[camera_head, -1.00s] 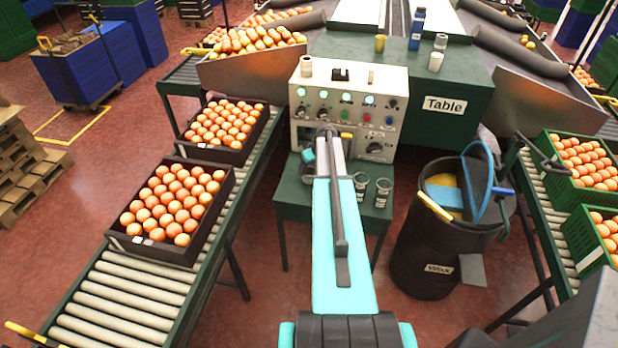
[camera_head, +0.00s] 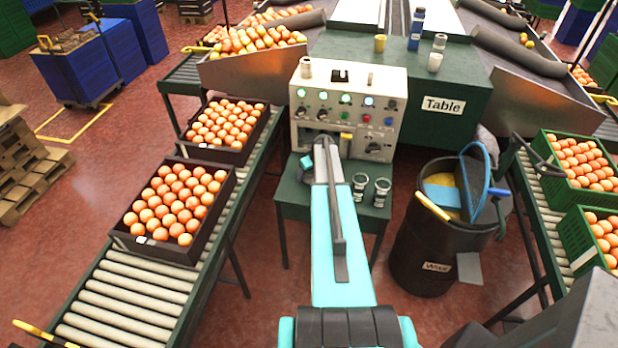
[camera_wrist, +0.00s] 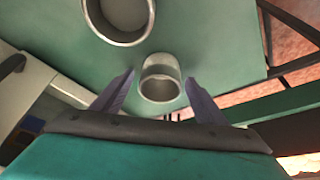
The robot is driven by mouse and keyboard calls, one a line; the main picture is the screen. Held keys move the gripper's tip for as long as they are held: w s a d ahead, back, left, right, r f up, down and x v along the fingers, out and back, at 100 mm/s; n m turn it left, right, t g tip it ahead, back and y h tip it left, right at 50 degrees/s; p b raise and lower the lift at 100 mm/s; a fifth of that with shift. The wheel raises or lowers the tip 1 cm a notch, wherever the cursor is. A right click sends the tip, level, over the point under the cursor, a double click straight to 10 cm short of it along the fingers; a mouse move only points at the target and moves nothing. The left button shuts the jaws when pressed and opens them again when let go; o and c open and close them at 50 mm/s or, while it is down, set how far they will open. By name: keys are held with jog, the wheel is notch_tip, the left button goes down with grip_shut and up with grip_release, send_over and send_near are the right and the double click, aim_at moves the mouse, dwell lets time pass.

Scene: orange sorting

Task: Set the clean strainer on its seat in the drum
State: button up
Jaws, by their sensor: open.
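Two small metal cup-like strainers stand on the green side table; one is on the left (camera_head: 360,182) and one on the right (camera_head: 382,189). I cannot tell which is clean. In the wrist view, one strainer (camera_wrist: 159,86) appears between the spread fingers of my gripper (camera_wrist: 160,77), not visibly gripped. The other strainer (camera_wrist: 122,18) is cut by the top edge. My gripper is open; in the head view my arm hides most of it. The black drum (camera_head: 418,245), labelled "Wax", stands right of the table with its blue lid raised. Its seat cannot be made out.
A white control panel (camera_head: 346,100) rises behind the side table (camera_head: 300,205). Roller conveyors flank the area, with a dark crate (camera_head: 180,245) of oranges at left and green crates (camera_head: 565,185) at right. A yellow handle (camera_head: 433,206) leans at the drum's rim.

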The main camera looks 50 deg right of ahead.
jog(key=c, duration=1.2)
jog(key=shift+r, duration=0.2)
jog(key=shift+r+b, duration=0.9)
jog(key=shift+s+a+r+b, duration=0.3)
jog(key=shift+s+r+b, duration=0.15)
jog(key=shift+r, duration=0.15)
jog(key=shift+s+a+r+b, duration=0.25)
jog(key=shift+s+a+b, duration=0.6)
jog(key=shift+s+a, duration=0.9)
jog(key=shift+s+a+r+b, duration=0.3)
jog(key=shift+s+a+b, duration=0.75)
jog(key=shift+s, duration=1.2)
jog(key=shift+s+a+r+b, duration=0.25)
jog(key=shift+s+a+b, duration=0.45)
jog(key=shift+s+a, duration=1.15)
jog(key=shift+s+d, duration=0.1)
jog(key=shift+d, duration=0.1)
